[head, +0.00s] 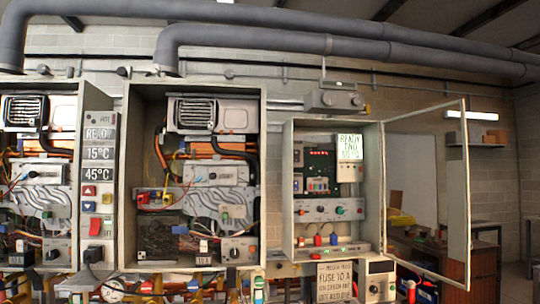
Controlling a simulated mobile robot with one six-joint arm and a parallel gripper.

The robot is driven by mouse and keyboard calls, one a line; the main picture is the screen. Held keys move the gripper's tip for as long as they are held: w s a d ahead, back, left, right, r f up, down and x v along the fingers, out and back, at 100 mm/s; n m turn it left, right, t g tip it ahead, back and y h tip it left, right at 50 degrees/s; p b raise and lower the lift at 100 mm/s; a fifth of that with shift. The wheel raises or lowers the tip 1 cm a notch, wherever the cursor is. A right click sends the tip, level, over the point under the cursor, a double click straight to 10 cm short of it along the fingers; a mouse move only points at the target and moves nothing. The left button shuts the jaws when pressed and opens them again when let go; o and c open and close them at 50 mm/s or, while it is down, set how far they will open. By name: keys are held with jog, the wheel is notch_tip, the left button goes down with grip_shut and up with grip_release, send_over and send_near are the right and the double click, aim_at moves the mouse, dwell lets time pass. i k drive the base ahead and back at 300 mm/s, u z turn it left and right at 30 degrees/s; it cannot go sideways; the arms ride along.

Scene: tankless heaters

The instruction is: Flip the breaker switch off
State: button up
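The open cabinet (287,200) on the right holds electrical parts. I cannot tell which part is the breaker switch or which way any lever points. My gripper is not in view.
The cabinet's glazed door (467,200) stands open to the right. Two open heater units with wiring, including the middle one (262,190), fill the left. Grey pipes (270,40) run overhead.

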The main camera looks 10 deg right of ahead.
aim_at(296, 153)
jog(key=k, duration=0.65)
jog(key=u, duration=0.3)
jog(key=i, duration=1.8)
jog(key=z, duration=0.35)
